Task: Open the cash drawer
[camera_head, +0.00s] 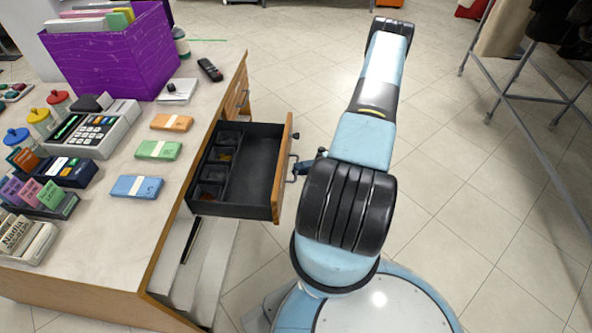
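The cash drawer (283,165) is pulled out from the right side of the counter (110,227). It has a wooden front and a black inside with compartments along its left part; the right part is a bare tray. My gripper (301,166) is at the outer face of the drawer front, near its handle. It is small and mostly hidden behind my arm, so I cannot tell whether its fingers are closed or touch the handle. A dark round knob or lock (295,136) shows on the drawer front.
On the counter lie orange, green and blue banknote bundles (137,187), a card terminal or register (92,128), a phone (210,69) and a purple box (113,52). Another drawer (236,96) is behind. A clothes rack (520,70) stands at right. The tiled floor between is clear.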

